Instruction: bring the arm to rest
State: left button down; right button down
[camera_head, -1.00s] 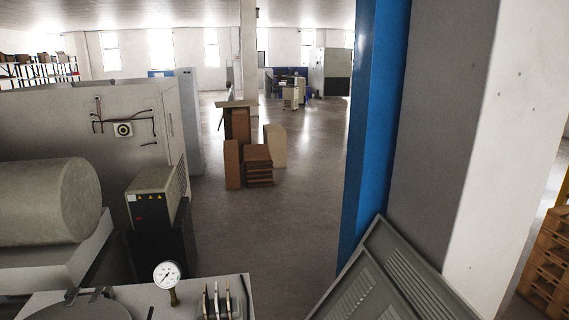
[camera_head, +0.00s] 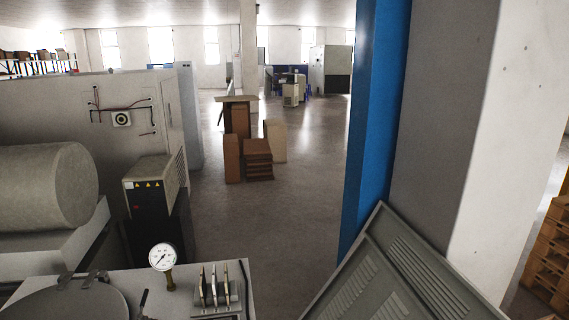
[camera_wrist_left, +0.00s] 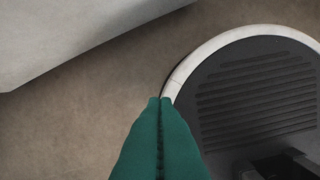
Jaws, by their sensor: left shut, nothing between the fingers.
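My left gripper (camera_wrist_left: 160,101) shows in the left wrist view as two green fingers pressed together, shut and empty. It points over bare brown floor (camera_wrist_left: 95,110), beside my own round base. Neither gripper nor arm shows in the head view. My right gripper is not seen in any view.
A bench (camera_head: 120,285) with a pressure gauge (camera_head: 162,257) and a rack of upright tiles (camera_head: 217,288) stands at the lower left. A grey panel (camera_head: 400,270) leans by a blue column (camera_head: 372,120) at right. Brown boxes (camera_head: 257,157) stand farther off. The aisle (camera_head: 290,215) between is clear.

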pick_arm(q)
jog(key=s+a+f+b, duration=0.1)
jog(key=s+f, duration=0.4)
jog(key=s, duration=0.2)
jog(key=shift+s+a+f+g, duration=0.15)
jog(key=shift+a+f+g, duration=0.15)
jog(key=shift+f, duration=0.1)
